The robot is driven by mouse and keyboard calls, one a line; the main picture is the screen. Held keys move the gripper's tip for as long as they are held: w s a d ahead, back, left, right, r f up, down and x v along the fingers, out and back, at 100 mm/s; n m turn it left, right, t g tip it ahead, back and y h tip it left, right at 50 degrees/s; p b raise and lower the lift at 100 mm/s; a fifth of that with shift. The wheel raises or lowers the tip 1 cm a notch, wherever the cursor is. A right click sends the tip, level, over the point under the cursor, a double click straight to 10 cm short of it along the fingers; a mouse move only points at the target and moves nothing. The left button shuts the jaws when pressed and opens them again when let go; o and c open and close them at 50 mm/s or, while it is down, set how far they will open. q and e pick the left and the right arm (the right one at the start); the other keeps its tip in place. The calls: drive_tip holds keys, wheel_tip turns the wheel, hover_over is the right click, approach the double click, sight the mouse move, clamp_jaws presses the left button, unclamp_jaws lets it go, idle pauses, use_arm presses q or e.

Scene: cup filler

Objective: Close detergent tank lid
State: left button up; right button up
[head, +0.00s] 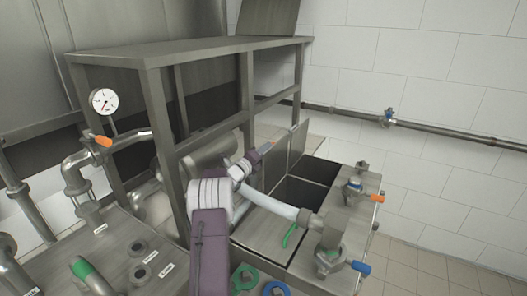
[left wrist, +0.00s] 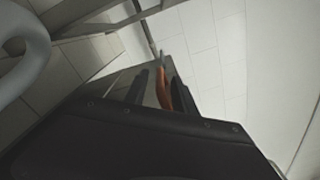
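The detergent tank is a steel box with dark open compartments (head: 300,192) in the middle right of the head view. Two steel lids stand raised at its left and back side, the nearer lid (head: 278,165) beside my left gripper (head: 259,151). An orange handle (head: 268,146) shows at the gripper's tip. In the left wrist view the orange handle (left wrist: 164,85) lies between the two dark fingers of my left gripper (left wrist: 158,92), closer to the right finger. The fingers are apart; whether they touch the handle is hard to tell. My right gripper is not in view.
A flat panel with a green handle (head: 290,235) lies in front of the openings. A steel frame (head: 205,50) stands at the left. Valves with orange (head: 377,198) and blue (head: 361,267) handles stand at the right.

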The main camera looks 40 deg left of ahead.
use_arm(q)
clamp_jaws()
drive_tip(key=shift+d+f, duration=0.1)
